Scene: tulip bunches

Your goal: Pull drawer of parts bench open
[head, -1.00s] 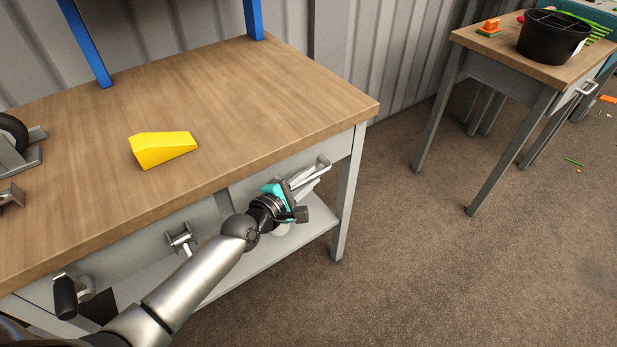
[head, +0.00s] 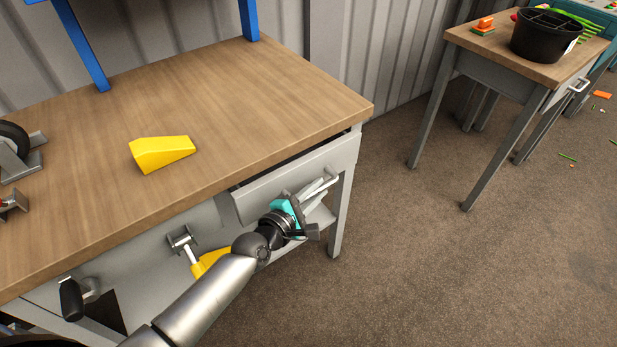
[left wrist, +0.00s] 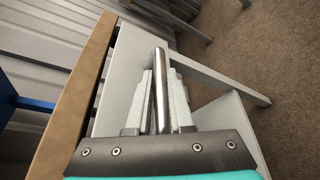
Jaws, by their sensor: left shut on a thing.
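The parts bench (head: 250,105) has a wooden top and a grey drawer (head: 290,182) under its right end. The drawer stands partly out, with a dark gap showing between it and the bench top. My left gripper (head: 318,193) is at the drawer front, its fingers shut on the metal bar handle (head: 332,174). In the left wrist view the handle (left wrist: 161,85) runs between the pale fingers (left wrist: 160,105) of the gripper. The inside of the drawer is hidden. My right gripper is not in view.
A yellow wedge-shaped block (head: 162,153) lies on the bench top. A vise-like crank handle (head: 72,298) sticks out at the lower left. A second table (head: 470,40) with a black bin (head: 545,38) stands at the right. The floor between is clear.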

